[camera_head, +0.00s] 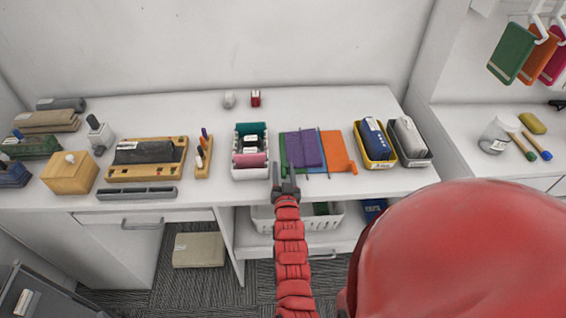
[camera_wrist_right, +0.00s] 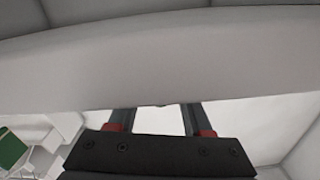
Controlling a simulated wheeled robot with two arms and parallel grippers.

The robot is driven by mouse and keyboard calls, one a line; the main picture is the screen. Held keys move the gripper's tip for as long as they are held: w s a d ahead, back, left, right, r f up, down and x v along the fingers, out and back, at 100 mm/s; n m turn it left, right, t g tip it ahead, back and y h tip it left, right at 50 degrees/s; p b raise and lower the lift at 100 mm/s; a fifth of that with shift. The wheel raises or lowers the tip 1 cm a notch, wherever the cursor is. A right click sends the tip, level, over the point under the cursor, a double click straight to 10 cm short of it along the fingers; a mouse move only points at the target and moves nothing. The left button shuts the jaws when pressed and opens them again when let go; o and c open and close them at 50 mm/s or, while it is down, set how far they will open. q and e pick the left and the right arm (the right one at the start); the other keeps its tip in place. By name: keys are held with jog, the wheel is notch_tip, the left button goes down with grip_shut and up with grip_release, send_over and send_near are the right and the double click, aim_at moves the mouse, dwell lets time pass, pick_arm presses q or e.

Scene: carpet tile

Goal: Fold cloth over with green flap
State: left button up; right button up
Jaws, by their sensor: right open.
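A cloth (camera_head: 333,152) lies on the white table right of centre, with an orange part at the right, a purple part (camera_head: 304,148) across the middle and a narrow green part (camera_head: 283,147) along its left edge. Thin blue lines run between the colours. My right gripper (camera_head: 284,172) is at the cloth's front left corner, near the table's front edge; it is open with nothing seen between its fingers. Whether it touches the cloth cannot be told. In the right wrist view the open fingers (camera_wrist_right: 158,112) face plain white surfaces, and no cloth shows. My left gripper is out of view.
A white bottle (camera_head: 229,99) and a red item (camera_head: 255,98) stand behind. The table's back middle is mostly clear.

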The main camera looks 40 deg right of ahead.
jog(key=shift+x, duration=0.85)
jog(key=shift+s+d, duration=0.1)
grip_shut()
dwell(0.8)
